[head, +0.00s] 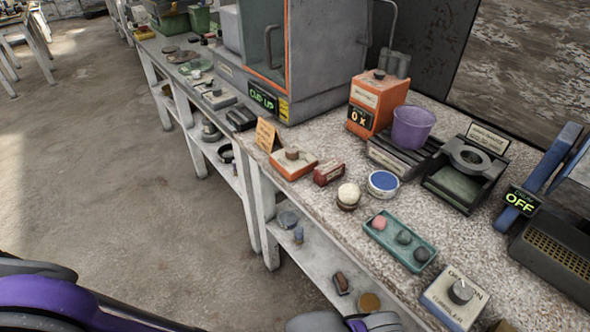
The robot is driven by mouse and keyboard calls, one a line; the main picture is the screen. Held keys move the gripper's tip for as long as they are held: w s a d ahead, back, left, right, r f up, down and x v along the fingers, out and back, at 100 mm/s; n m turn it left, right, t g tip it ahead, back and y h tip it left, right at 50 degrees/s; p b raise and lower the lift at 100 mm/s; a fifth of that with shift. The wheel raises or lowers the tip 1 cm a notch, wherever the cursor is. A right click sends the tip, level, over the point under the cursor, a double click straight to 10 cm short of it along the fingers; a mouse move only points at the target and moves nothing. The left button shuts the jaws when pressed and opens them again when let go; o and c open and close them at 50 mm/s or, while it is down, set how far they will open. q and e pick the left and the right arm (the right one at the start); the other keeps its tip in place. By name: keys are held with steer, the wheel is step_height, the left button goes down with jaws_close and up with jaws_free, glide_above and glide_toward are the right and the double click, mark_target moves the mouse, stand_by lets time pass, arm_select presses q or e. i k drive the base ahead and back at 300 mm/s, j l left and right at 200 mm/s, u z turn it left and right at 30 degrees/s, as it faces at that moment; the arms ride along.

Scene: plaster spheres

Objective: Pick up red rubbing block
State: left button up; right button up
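A small dark red block (328,173) with a pale label on its side lies on the speckled bench top (330,211), near its front edge. It looks like the red rubbing block; the label is too small to read. It stands apart, between an orange box with a knob (293,164) and a cream plaster sphere (348,195) on a dark round holder. Nothing grips it. Purple and grey parts of my arms show at the lower left and bottom middle. I see no gripper fingers.
A blue-topped round tin (383,183), a purple cup (412,127) and a teal tray (400,241) with several small balls stand to the right. A tan card (267,135) stands behind the orange box. A lower shelf (318,262) holds small items. Open floor lies left.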

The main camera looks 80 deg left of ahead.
mark_target(326, 172)
steer(key=u, duration=2.5)
